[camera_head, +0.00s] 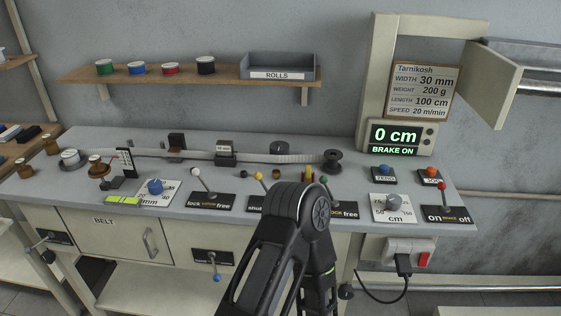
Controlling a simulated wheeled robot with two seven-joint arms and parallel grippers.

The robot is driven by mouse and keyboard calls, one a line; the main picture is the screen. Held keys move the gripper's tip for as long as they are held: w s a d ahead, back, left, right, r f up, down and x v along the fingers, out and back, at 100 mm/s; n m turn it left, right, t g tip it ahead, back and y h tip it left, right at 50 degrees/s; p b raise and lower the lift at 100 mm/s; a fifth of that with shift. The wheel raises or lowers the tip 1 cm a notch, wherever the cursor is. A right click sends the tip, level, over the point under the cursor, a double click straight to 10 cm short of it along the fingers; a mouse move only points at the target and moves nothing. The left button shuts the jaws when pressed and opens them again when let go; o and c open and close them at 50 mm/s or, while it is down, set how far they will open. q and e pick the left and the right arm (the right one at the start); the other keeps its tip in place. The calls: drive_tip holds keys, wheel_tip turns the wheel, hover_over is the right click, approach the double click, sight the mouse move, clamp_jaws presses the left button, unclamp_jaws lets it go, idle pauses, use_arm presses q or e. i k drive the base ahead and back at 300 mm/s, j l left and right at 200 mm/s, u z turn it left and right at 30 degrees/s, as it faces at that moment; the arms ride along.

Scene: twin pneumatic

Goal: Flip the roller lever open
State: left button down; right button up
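Several knobbed levers stand along the front of the bench. The yellow-knobbed lever (258,176) rises from a black plate (254,203) whose visible lettering seems to begin with "shut"; my arm hides the plate's right part. A white-knobbed lever (196,173) stands to its left on a "lock / free" plate (211,201). No lever is marked clearly as the roller one. One black arm of mine rises from the bottom centre in front of the bench; no fingertips show on it. My other arm is out of view.
A red-knobbed lever (441,186) stands at the right by an "on / off" plate. The display (396,137) reads 0 cm, BRAKE ON. A pale strip (290,158) crosses the bench to a black spool (332,160). A shelf (190,74) holds coloured rolls and a tray.

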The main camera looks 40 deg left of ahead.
sight(258, 175)
drive_tip(key=u, duration=1.65)
drive_tip(key=l+u, duration=0.15)
drive_tip(key=u, duration=0.2)
drive_tip(key=l+u, duration=0.15)
drive_tip(key=u, duration=0.2)
drive_tip(key=k+l+u, duration=0.1)
drive_tip(key=u, duration=0.25)
